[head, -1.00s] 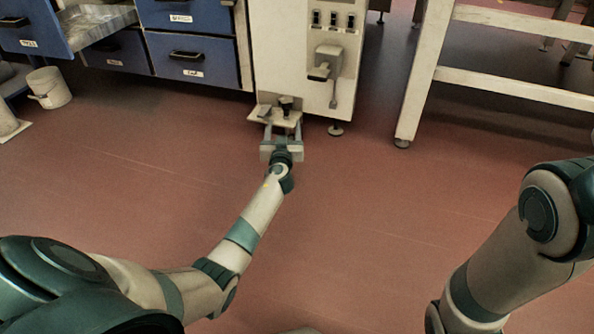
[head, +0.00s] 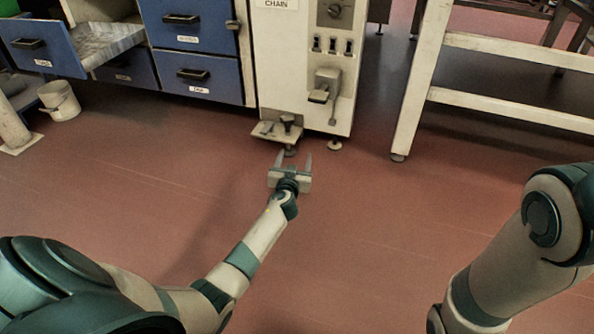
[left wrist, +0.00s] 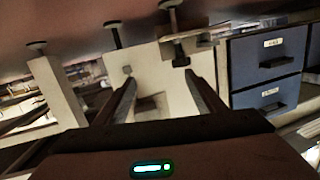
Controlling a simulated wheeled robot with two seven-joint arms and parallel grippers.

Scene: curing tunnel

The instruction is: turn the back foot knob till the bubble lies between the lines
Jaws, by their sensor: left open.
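A dark knob (head: 288,119) stands on a small pale plate (head: 268,136) that juts from the bottom of the white cabinet (head: 292,70). A round foot (head: 290,152) is under the plate. In the left wrist view, which is upside down, the knob (left wrist: 181,61) and the foot (left wrist: 168,4) show just beyond the right finger. My left gripper (head: 294,160) is open and empty, in front of the plate and apart from the knob. It also shows in the left wrist view (left wrist: 162,84). I cannot make out the bubble or its lines. My right gripper is out of view.
Another cabinet foot (head: 334,145) stands right of the plate. A lever handle (head: 322,92) juts from the cabinet front. Blue drawers (head: 200,70) are at left, one pulled open, with a white bucket (head: 60,102). A bench leg (head: 412,110) is at right. The floor in front is clear.

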